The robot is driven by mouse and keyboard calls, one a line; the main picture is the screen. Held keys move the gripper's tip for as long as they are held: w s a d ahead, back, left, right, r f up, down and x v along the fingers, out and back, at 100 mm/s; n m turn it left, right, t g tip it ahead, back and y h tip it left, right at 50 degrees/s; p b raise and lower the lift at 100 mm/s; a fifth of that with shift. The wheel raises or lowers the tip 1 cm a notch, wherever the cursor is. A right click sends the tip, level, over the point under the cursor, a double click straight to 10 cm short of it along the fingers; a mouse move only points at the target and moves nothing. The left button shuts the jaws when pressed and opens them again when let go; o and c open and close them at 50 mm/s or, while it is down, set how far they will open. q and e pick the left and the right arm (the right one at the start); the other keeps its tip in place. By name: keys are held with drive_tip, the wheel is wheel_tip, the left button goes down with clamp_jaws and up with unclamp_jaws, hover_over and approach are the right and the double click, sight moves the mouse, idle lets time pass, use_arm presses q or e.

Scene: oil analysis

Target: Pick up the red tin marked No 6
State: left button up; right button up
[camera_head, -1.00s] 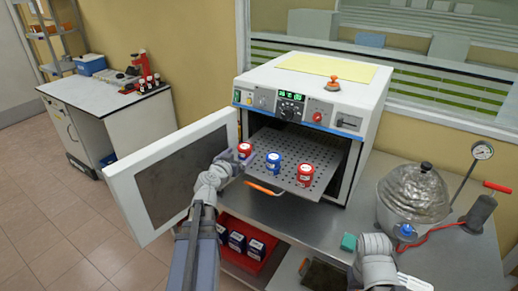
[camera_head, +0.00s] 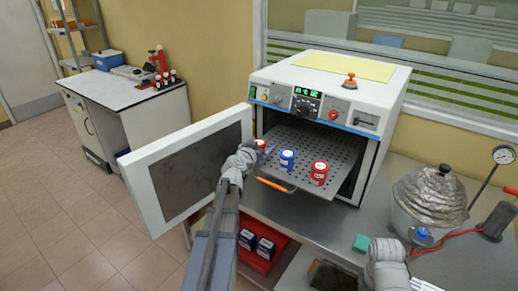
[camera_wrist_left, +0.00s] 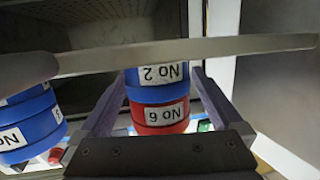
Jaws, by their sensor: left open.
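In the head view three tins stand on the perforated tray of the open oven: a red one (camera_head: 262,144) partly hidden by my left gripper, a blue one (camera_head: 287,159), and another red one (camera_head: 319,172) to the right. My left gripper (camera_head: 260,152) is open beside the left red tin. In the left wrist view, the red tin marked No 6 (camera_wrist_left: 163,117) shows between the open fingers, its label upside down. A blue tin marked No 2 (camera_wrist_left: 148,90) appears directly above it in the picture. I cannot tell whether the fingers touch.
The oven door (camera_head: 190,165) is open left of my arm. The tray's orange handle (camera_head: 275,185) sticks out in front. A foil-covered pot (camera_head: 435,195) stands at the right, with a teal block (camera_head: 362,243) on the bench. A red bin (camera_head: 262,260) sits below.

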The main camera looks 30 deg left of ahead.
use_arm(q)
drive_tip(key=shift+c, duration=0.6)
drive_tip(key=c, duration=1.3)
drive_tip(key=shift+r, duration=0.1)
wheel_tip(320, 180, up, 10)
drive_tip(key=p, duration=1)
